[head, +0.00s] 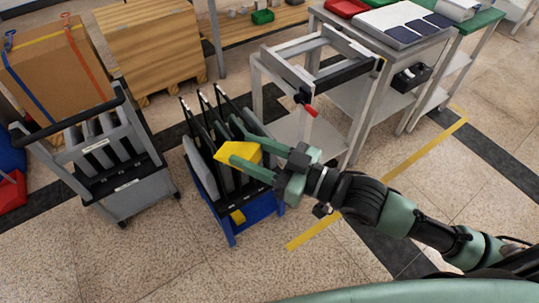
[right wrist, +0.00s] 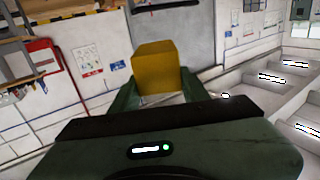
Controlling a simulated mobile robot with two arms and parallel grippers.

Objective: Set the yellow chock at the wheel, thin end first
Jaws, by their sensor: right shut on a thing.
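The yellow chock (head: 239,152) is held between the green fingers of my right gripper (head: 243,146), up in front of the blue rack cart's panels in the head view. In the right wrist view the chock (right wrist: 157,68) shows as a yellow block between the fingertips; I cannot tell which end is thin. It looks clear of the floor. A small dark wheel (head: 123,224) shows under the grey cart at the left. No wheel is clear under the blue cart. My left gripper is not in view.
The blue cart (head: 262,207) holds upright panels and carries another small yellow piece (head: 237,216) low on its front. The grey cart (head: 146,187) stands left of it. A metal frame table (head: 345,62) stands behind on the right. The speckled floor in front is clear.

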